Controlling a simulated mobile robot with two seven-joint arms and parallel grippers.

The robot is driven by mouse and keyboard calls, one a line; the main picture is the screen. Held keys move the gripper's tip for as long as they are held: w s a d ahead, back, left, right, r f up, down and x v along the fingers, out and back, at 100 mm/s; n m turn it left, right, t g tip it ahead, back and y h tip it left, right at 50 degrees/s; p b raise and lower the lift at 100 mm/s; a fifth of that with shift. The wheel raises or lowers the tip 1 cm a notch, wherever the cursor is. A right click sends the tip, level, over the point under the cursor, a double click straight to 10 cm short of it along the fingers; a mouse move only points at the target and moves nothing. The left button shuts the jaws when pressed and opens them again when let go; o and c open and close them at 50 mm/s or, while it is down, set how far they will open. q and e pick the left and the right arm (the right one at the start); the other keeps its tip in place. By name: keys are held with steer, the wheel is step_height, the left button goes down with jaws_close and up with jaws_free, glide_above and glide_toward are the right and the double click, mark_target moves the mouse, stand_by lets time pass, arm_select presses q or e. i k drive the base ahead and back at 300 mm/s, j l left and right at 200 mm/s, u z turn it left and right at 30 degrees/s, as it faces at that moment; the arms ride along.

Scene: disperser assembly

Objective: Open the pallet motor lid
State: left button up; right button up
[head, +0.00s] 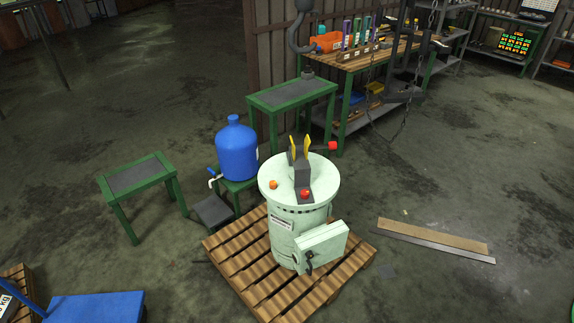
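The pale green motor (285,235) stands upright on a wooden pallet (232,262) at the middle of the head view. A box-shaped cover (322,245) of the same colour sits on its front right side, with a dark handle or latch (309,262) on its front; it looks shut, and no gap shows. The motor's round top (322,178) carries a dark grey block (302,172) with two upright yellow plates (306,144), a red knob (305,194) and an orange knob (273,184). Neither of my grippers is in view.
A blue water jug (237,150) on a stand and green tables (139,178) are left of and behind the motor. A workbench (352,62) and hanging chains (368,100) are behind. Boards (432,236) lie on the floor at right.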

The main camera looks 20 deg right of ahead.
mark_target(328, 246)
steer(key=z, duration=0.9)
steer(key=i+j+u, duration=0.2)
steer(key=i+u, duration=0.5)
steer(key=i+j, duration=0.05)
steer(key=i, duration=0.05)
